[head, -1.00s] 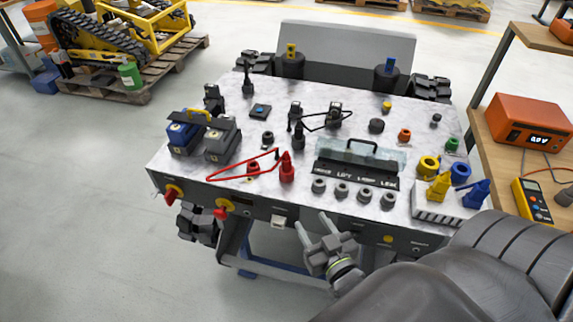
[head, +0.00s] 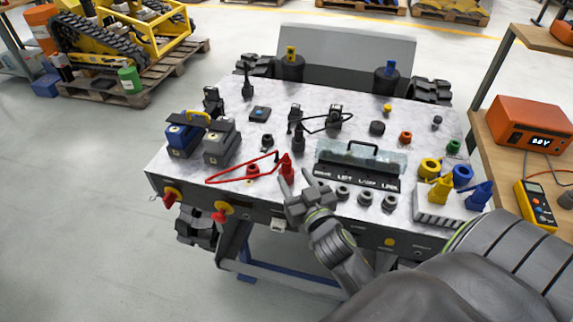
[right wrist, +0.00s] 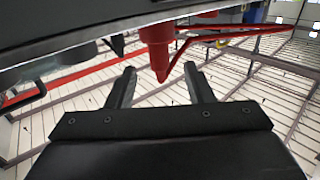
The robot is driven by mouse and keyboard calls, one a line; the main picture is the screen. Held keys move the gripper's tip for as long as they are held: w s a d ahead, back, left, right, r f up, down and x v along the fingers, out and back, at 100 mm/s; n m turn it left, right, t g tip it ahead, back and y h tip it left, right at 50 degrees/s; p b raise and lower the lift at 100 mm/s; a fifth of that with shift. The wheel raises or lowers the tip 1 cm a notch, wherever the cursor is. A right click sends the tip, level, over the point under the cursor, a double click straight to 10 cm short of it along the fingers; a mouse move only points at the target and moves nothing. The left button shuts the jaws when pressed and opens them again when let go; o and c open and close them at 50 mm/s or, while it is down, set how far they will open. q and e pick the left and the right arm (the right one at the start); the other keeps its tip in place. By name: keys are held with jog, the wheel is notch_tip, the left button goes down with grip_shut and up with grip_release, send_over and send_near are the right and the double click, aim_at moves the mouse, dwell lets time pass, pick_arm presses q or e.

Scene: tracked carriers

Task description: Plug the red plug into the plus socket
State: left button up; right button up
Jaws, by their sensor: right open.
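The red plug (head: 287,169) stands upright near the front edge of the worktop, with a red cable (head: 236,171) running off to its left. A low red round fitting (head: 252,170) sits just left of it; I cannot read whether it is marked plus. My right gripper (head: 294,183) is open and empty, just in front of the plug at the worktop's edge. In the right wrist view the plug (right wrist: 157,45) shows just beyond and between the spread fingertips (right wrist: 160,74), not gripped. My left gripper is not in view.
Grey round sockets (head: 365,198) line the front right, before a labelled black panel with a clear cover (head: 362,157). Two battery-like blocks (head: 218,147) stand at left. Yellow (head: 440,189) and blue (head: 480,195) plugs stand at right.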

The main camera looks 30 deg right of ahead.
aim_at(288, 168)
jog(key=shift+w+d+p, duration=0.15)
jog(key=shift+w+d, duration=0.05)
jog(key=shift+w, duration=0.8)
jog(key=shift+w+d+p, duration=0.15)
jog(key=shift+w+d, duration=0.1)
jog(key=shift+w, duration=0.75)
jog(key=shift+w+d+p, duration=0.15)
jog(key=shift+w+d, duration=0.05)
jog(key=shift+w, duration=0.8)
jog(key=shift+r, duration=0.1)
grip_shut()
notch_tip(288, 168, up, 10)
jog(key=p, duration=0.2)
jog(key=shift+p, duration=0.35)
jog(key=c, duration=0.6)
grip_release()
grip_shut()
jog(key=w+a+f, duration=0.2)
jog(key=w+a, duration=0.4)
jog(key=w, duration=0.1)
jog(key=shift+f+p, duration=0.25)
jog(key=shift+p, duration=0.1)
jog(key=shift+w+a, duration=0.1)
